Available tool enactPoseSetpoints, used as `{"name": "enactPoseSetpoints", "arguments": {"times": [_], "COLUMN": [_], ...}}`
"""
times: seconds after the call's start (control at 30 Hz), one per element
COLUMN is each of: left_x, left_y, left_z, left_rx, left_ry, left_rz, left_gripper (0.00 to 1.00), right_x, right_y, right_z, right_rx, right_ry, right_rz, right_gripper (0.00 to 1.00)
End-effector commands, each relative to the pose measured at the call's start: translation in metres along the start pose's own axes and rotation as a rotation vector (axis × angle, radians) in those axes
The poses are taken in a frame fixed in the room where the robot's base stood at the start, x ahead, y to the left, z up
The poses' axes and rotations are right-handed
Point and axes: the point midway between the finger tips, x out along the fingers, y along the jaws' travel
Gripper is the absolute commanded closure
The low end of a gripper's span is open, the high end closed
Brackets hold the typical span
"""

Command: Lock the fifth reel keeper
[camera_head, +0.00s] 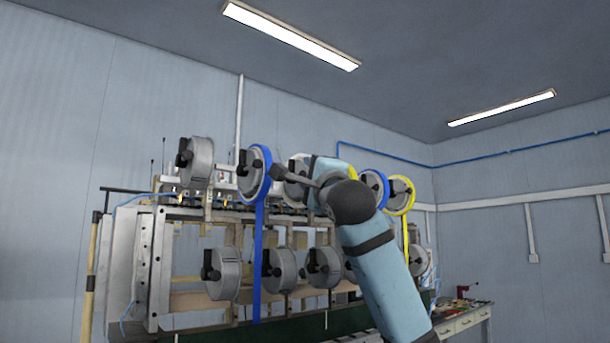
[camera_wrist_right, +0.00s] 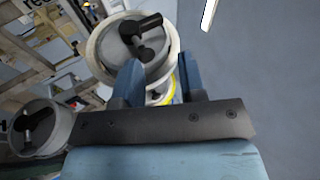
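A row of reels with black keepers runs along the top of the winder. The top row shows a grey reel (camera_head: 201,160), a blue reel (camera_head: 250,178), a pale reel (camera_head: 297,168) partly behind my arm, another blue reel (camera_head: 374,184) and a yellow reel (camera_head: 402,194). My right gripper (camera_wrist_right: 160,75) is open, with its two blue fingers apart and nothing visibly held. In the wrist view, a pale reel (camera_wrist_right: 104,44) with a black keeper (camera_wrist_right: 143,34) lies just beyond the fingertips; contact and its number cannot be told. My left gripper is not in view.
A lower row of grey reels (camera_head: 224,273) hangs under the top row, and one of them (camera_wrist_right: 40,128) shows at left in the wrist view. A blue strap (camera_head: 258,265) hangs down the front. A workbench (camera_head: 465,320) stands at right.

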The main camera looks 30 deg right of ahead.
Motion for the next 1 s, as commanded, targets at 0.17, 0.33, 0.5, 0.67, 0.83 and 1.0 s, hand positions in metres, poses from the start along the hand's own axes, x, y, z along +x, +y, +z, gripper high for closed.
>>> {"name": "enactPoseSetpoints", "arguments": {"times": [0.17,0.33,0.5,0.67,0.83,1.0], "left_x": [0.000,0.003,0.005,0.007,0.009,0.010], "left_y": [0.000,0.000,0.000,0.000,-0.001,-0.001], "left_z": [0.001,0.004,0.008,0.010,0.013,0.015], "left_rx": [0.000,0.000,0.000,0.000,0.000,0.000], "left_ry": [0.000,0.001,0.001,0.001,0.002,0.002], "left_rz": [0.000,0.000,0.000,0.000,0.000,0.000], "left_gripper": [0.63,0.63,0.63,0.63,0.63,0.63], "right_x": [-0.001,-0.011,-0.024,-0.035,-0.046,-0.058], "right_y": [0.001,-0.004,-0.010,-0.017,-0.023,-0.029], "right_z": [0.001,0.001,0.002,0.002,0.003,0.003], "right_rx": [0.000,0.001,0.001,0.002,0.002,0.001], "right_ry": [-0.002,-0.002,-0.003,-0.002,-0.003,-0.003], "right_rz": [0.001,0.001,0.001,0.001,0.001,0.002], "right_gripper": [0.63,0.63,0.63,0.63,0.63,0.63]}}
